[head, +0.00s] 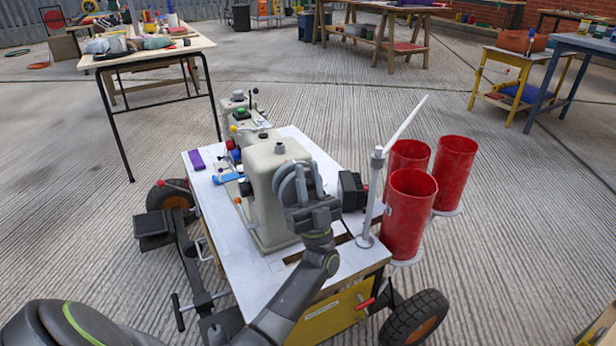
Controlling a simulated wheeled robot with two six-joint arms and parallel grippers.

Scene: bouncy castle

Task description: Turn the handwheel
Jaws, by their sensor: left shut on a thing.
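The grey handwheel (283,187) is mounted on the near end of a beige machine (266,158). The machine stands on a white-topped wheeled cart (227,238). My left gripper (309,199) is at the right side of the handwheel and shut on its rim. The gripper body hides the lower right part of the wheel, and the fingertips are hard to make out. My left arm reaches up from the bottom of the view, in front of the cart. My right gripper is not in view.
Red cylinders (409,214) stand at the cart's right, beside a pale upright post (374,195) with a slanted arm. A black box (353,191) sits right of the handwheel. Small coloured items lie left of the machine. Worktables stand farther back; the concrete floor between is open.

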